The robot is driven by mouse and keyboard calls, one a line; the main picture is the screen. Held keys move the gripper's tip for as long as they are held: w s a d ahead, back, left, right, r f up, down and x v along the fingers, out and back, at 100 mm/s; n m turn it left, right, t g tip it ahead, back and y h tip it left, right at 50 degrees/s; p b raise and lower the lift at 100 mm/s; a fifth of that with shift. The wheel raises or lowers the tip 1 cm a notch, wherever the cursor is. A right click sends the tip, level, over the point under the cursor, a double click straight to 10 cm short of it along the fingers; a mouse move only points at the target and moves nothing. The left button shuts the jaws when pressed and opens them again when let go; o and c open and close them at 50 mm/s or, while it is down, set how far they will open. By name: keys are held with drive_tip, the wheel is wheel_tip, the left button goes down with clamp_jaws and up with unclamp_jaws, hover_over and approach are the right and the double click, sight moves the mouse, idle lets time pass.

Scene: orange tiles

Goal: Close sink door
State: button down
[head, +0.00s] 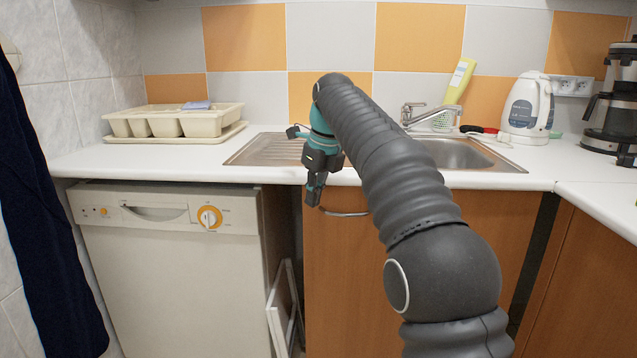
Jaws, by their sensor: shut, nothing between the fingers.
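The sink door (345,285) is an orange wood-look cabinet front below the sink (460,154). It looks flush or nearly flush under the counter; a slight gap cannot be told from here. Its curved metal handle (345,212) sits near the top left of the door. My gripper (314,198) is shut and points down beside the left end of the handle, in front of the counter edge. Whether it touches the handle or door cannot be told. My dark arm hides the right part of the door.
A white dishwasher (165,275) stands left of the door, with a gap holding white-framed panels (283,310). The counter (110,165) carries a cutlery tray (170,120), a kettle (527,108) and a coffee machine (612,105). Another cabinet (585,290) stands at right.

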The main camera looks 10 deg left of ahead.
drive_tip(key=s+d+r+n+t, duration=0.1)
drive_tip(key=s+d+r+n, duration=0.5)
drive_tip(key=d+r, duration=0.25)
drive_tip(key=s+d+f+n+t+h, duration=0.1)
drive_tip(key=s+d+f+n, duration=0.3)
drive_tip(key=s+d+n, duration=0.45)
drive_tip(key=s+d+f+n+t, duration=0.1)
drive_tip(key=s+d+f+n, duration=0.4)
drive_tip(key=s+f, duration=0.4)
drive_tip(key=s+d+f+n+t+h, duration=0.1)
drive_tip(key=s+d+f+n, duration=0.4)
drive_tip(key=s+f, duration=0.5)
drive_tip(key=shift+s+d+f, duration=0.15)
drive_tip(key=shift+s+f, duration=0.1)
drive_tip(key=shift+s, duration=0.75)
